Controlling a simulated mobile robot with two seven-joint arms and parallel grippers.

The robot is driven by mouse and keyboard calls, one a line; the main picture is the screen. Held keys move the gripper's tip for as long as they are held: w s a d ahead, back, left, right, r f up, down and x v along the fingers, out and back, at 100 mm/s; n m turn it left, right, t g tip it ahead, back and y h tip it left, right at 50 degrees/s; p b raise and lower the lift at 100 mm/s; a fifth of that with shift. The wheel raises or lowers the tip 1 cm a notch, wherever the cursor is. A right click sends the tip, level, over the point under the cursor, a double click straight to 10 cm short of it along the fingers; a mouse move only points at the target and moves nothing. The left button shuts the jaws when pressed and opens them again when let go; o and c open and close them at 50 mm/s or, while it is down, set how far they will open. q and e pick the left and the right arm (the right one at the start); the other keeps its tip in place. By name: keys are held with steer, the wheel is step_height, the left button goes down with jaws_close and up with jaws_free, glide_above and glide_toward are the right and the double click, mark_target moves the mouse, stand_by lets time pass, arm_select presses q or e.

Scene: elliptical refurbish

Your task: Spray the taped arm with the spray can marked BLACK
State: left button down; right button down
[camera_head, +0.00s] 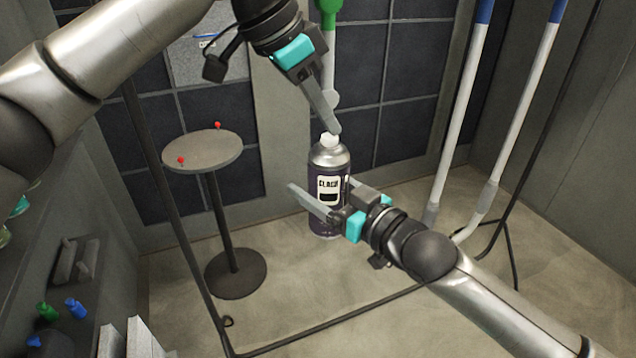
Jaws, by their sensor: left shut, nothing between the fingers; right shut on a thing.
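The spray can marked BLACK (326,160) is upright in the middle of the view, dark with a silver shoulder and a white nozzle (328,140). My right gripper (325,212) is shut on the can around its lower body and holds it. My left gripper (335,128) is above, shut and empty, with its fingertips pointing down right at the nozzle. I cannot tell whether they touch the nozzle. I cannot make out a taped arm for certain in this view.
A small round table (203,152) with two red pins stands at the left. White poles with blue tops (465,110) lean at the right. A dark thin frame (175,200) crosses the left and front. Shelves with small green and blue items (76,308) are at lower left.

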arm_select(q)
steer(key=shift+f, duration=0.3)
steer(key=shift+r, duration=2.55)
steer(key=v, duration=1.2)
